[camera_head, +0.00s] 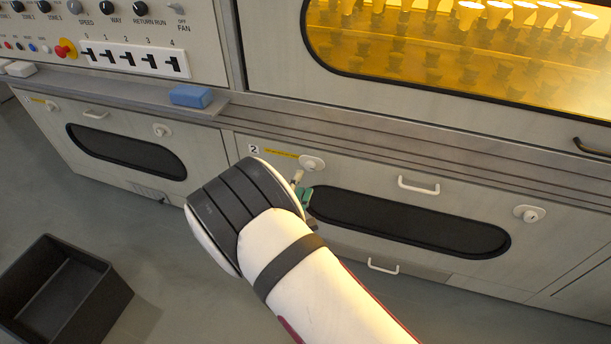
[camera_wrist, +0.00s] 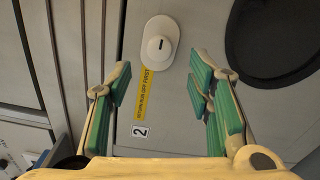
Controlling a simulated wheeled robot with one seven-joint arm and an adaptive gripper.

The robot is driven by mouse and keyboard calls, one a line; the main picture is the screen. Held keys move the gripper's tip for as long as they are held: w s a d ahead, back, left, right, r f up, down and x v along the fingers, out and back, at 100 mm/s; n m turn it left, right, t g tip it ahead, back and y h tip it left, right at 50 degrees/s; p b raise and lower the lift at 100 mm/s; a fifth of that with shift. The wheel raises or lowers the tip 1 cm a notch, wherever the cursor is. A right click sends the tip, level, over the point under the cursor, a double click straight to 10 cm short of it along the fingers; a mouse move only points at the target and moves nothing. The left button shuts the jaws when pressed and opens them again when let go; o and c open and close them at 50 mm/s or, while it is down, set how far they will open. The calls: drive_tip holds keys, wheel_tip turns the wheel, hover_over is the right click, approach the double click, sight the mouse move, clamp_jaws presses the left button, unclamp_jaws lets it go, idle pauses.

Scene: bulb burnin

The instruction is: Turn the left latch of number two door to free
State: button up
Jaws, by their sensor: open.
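The number two door (camera_head: 360,178) is a pale panel with a "2" label, a yellow strip and a long dark window. Its left latch (camera_head: 312,162) is a white knob on an oval plate near the upper left of the door. In the wrist view the latch (camera_wrist: 159,46) shows a short dark mark on its face. My gripper (camera_head: 303,188) is in front of the door, just below the latch in the head view. In the wrist view my gripper (camera_wrist: 162,78) is open and empty; its green pads stand either side of the line to the latch, apart from it.
The door's right latch (camera_head: 529,213) and white handle (camera_head: 418,186) are to the right. A ledge (camera_head: 130,90) with a blue block (camera_head: 191,96) juts out above left. A dark open bin (camera_head: 100,300) stands on the floor at left. A lit bulb chamber (camera_head: 460,50) is above.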

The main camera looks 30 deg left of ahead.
drive_tip(key=v, duration=0.6)
idle(0.4)
